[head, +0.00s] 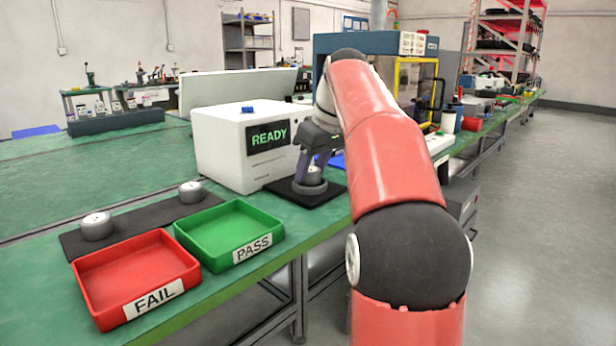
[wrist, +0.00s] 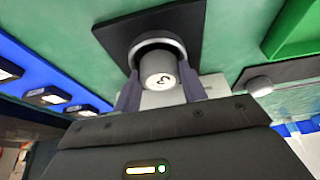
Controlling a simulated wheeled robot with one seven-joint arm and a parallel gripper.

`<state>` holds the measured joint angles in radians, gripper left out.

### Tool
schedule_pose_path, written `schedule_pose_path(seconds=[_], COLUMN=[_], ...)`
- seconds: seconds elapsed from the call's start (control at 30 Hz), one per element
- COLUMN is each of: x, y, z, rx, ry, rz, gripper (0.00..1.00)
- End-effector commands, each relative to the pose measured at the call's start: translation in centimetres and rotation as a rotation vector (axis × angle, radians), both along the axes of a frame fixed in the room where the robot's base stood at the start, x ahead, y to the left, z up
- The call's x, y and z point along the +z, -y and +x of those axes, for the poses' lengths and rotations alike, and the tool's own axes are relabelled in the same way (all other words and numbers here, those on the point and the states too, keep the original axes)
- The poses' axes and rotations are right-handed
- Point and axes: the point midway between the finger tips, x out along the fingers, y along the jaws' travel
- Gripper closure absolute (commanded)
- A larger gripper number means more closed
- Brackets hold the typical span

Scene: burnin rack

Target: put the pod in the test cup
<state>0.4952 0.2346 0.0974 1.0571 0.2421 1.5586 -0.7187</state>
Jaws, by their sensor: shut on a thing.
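A grey cylindrical pod (wrist: 160,70) with a dark mark like a 3 on its pale end sits between my gripper's fingers (wrist: 158,92). The test cup (wrist: 147,46) is a grey ring on a black square mat, and its rim curves around the far side of the pod. In the head view my gripper (head: 312,165) points down over the cup (head: 296,187), with the pod (head: 314,174) partly hidden between the fingers. The pod is at or inside the cup's mouth; I cannot tell how deep. The fingers are shut on the pod.
A white tester (head: 225,150) reading READY stands left of the cup. Two more pods (head: 96,226) (head: 190,192) stand on a dark mat (head: 140,222). A red FAIL tray (head: 95,262) and a green PASS tray (head: 190,238) lie in front. Blue strips (wrist: 25,65) show at the wrist view's left.

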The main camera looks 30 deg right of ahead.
Motion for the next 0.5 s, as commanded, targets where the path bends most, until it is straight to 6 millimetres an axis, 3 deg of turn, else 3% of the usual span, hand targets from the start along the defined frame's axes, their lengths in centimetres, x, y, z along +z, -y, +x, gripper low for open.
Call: schedule_pose_path(seconds=[0.5], x=[-0.9], y=[0.0], z=[0.0], rx=[0.0], ry=[-0.001], rz=[0.0], gripper=[0.84])
